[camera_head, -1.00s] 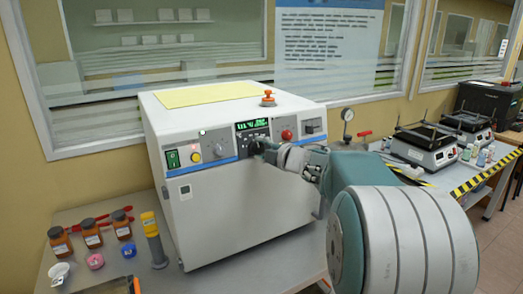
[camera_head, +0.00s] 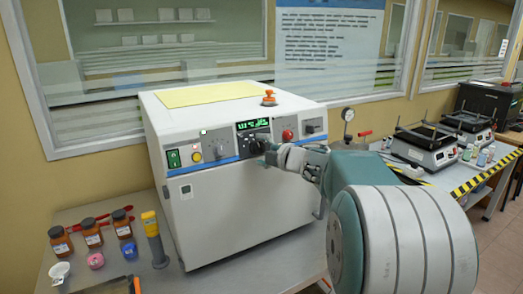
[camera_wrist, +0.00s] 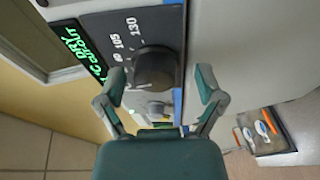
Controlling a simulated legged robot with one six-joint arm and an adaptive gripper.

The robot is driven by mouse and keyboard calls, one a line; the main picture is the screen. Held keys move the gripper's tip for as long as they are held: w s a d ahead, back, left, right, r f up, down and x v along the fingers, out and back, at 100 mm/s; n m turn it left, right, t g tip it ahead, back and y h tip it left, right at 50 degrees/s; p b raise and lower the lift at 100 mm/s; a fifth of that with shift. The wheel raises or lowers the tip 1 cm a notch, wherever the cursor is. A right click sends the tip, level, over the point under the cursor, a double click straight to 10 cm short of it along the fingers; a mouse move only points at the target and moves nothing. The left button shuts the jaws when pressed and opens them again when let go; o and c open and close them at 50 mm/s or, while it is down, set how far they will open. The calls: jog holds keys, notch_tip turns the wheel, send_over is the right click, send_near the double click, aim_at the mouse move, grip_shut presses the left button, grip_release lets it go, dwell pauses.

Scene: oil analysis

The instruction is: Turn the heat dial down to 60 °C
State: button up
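The heat dial (camera_wrist: 155,68) is a round black knob on a dark panel; its scale shows 105 and 130, with other marks partly hidden. Its pointer setting cannot be read. In the head view the dial (camera_head: 257,145) sits on the white oven's (camera_head: 230,205) front, below a green display (camera_head: 253,124). The display shows again in the wrist view (camera_wrist: 84,50), turned sideways, with lettering like "DRY" and "CUPOUT". My gripper (camera_wrist: 157,76) is open, its fingers apart on either side of the dial, with visible gaps. In the head view my gripper (camera_head: 268,155) is just in front of the dial.
A green switch (camera_head: 173,158), a yellow button (camera_head: 195,156), a smaller grey knob (camera_head: 220,150) and a red button (camera_head: 287,135) share the panel. Brown bottles (camera_head: 92,234) and a yellow-topped cylinder (camera_head: 153,238) stand left of the oven. A gauge (camera_head: 348,115) is at right.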

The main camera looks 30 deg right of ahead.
jog(key=shift+s+r, duration=0.1)
jog(key=shift+s+d, duration=0.15)
jog(key=shift+s, duration=0.15)
jog(key=v, duration=1.1)
jog(key=shift+r, duration=0.1)
